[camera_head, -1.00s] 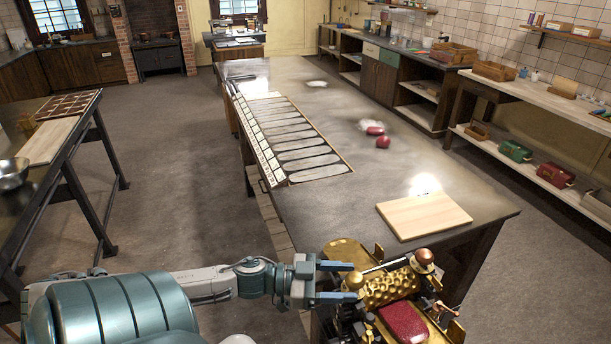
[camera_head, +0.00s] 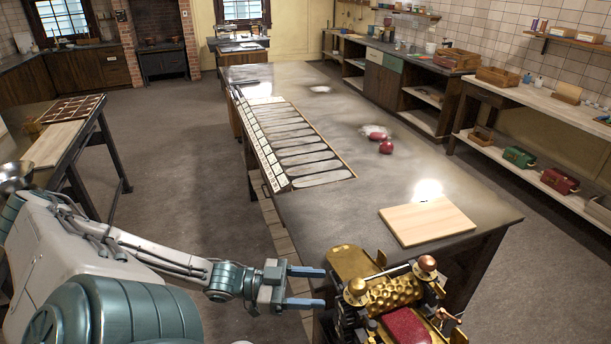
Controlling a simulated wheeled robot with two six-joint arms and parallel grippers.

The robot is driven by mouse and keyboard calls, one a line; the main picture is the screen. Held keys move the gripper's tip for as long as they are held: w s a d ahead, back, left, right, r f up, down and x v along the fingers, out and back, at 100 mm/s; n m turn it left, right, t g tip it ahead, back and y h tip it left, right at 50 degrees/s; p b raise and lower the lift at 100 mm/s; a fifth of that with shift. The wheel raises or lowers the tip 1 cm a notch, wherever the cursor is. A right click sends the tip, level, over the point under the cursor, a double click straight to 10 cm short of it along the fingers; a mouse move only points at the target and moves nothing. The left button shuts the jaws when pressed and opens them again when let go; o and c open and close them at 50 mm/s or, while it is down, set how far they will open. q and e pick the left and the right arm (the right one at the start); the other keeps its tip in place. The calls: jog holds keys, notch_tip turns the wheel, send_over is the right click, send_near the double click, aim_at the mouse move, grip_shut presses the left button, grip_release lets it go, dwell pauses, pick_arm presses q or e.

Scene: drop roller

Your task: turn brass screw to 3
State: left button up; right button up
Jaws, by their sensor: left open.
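The brass drop roller machine (camera_head: 395,295) stands at the bottom right, by the near end of the long table. It has a dimpled brass roller, a copper-coloured round knob (camera_head: 427,263) on top and a brass knob (camera_head: 356,287) at its left. I cannot tell which part is the brass screw, and no number marks are legible. A dark red slab (camera_head: 408,327) lies in the machine's front. My left gripper (camera_head: 322,287) is open and empty, its two blue fingers pointing right, just left of the machine and apart from it. My right gripper is not in view.
The long table (camera_head: 330,225) holds a pale wooden board (camera_head: 427,222), red lumps (camera_head: 386,147) and a framed row of slots (camera_head: 305,155). A side table (camera_head: 60,150) stands at left. Open floor lies between them.

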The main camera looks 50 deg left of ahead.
pick_arm(q)
jog(key=shift+s+a, duration=0.3)
jog(key=shift+a, duration=0.15)
dwell(0.3)
